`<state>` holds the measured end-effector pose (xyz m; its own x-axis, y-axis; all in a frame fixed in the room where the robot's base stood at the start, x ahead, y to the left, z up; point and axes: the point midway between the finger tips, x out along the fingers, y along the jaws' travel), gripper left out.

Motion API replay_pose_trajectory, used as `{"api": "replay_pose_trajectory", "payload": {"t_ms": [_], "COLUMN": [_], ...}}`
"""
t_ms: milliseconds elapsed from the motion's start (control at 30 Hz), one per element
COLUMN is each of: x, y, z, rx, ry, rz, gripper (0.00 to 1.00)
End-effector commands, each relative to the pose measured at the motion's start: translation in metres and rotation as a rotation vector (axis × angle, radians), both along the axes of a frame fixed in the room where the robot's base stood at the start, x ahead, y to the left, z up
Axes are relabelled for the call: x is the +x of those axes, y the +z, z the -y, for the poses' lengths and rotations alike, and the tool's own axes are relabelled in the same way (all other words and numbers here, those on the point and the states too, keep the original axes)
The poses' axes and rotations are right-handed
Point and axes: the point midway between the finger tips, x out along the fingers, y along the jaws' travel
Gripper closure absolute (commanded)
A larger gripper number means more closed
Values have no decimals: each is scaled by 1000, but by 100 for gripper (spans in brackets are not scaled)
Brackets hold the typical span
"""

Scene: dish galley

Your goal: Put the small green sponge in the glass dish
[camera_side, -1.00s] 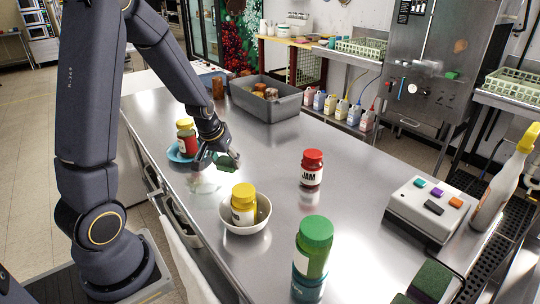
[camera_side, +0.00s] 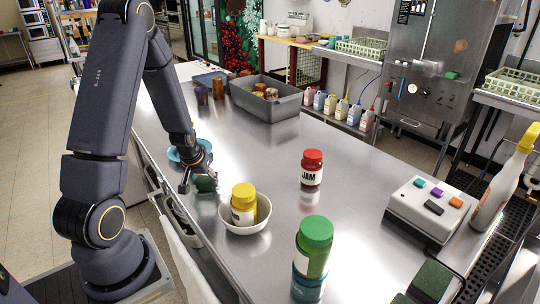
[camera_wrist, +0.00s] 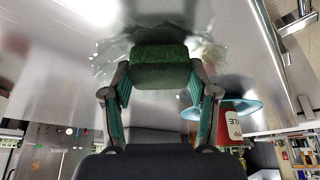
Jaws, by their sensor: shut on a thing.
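The small green sponge (camera_side: 205,183) is between the fingers of my gripper (camera_side: 199,174). In the wrist view the sponge (camera_wrist: 160,68) fills the gap, with a fingertip on each side. The clear glass dish (camera_wrist: 107,50) shows around and behind the sponge in the wrist view. In the side view the sponge and gripper cover most of the dish, so I cannot tell whether the sponge touches its bottom or hangs just above it.
A white bowl (camera_side: 252,227) with a yellow-lidded jar (camera_side: 243,205) stands close in front. A blue plate (camera_side: 175,154) is just behind my gripper; it bears a red jar (camera_wrist: 232,128). A red-lidded jam jar (camera_side: 312,168) stands right. The counter's middle is clear.

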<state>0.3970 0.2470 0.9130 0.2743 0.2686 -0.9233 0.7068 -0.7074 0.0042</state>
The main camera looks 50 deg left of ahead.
Motion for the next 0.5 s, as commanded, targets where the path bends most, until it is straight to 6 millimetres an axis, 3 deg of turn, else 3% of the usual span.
{"api": "replay_pose_trajectory", "payload": {"t_ms": [200, 233, 333, 500], "x": [0, 0, 0, 0], "y": [-3, -3, -2, -2], "z": [0, 0, 0, 0], "rx": [-1, 0, 0, 0], "ry": [0, 0, 0, 0], "rz": [-1, 0, 0, 0], "gripper": [50, 40, 31, 31]}}
